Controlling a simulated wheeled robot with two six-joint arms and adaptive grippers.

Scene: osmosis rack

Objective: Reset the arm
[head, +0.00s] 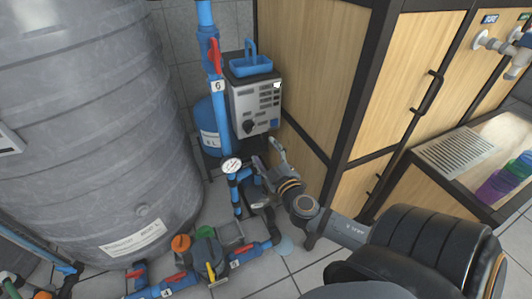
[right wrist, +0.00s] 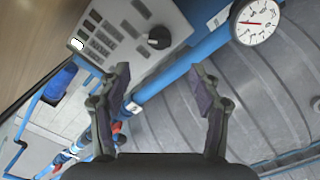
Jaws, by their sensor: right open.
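My right arm reaches in from the lower right of the head view. My right gripper (head: 268,158) is low in front of the grey control box (head: 256,104), near the blue pipes and the pressure gauge (head: 232,165). In the right wrist view the right gripper (right wrist: 160,82) is open, its two fingers wide apart with nothing between them. Behind the fingers are the control box (right wrist: 135,28) with its black knob, a blue pipe and the gauge (right wrist: 256,22). My left gripper is in neither view.
A large grey tank (head: 95,120) fills the left. Blue pipework with red-handled valves and a pump (head: 208,258) runs along the floor. A wooden cabinet (head: 400,90) stands at the right, with purple and green items on a ledge. A blue tray (head: 251,67) tops the box.

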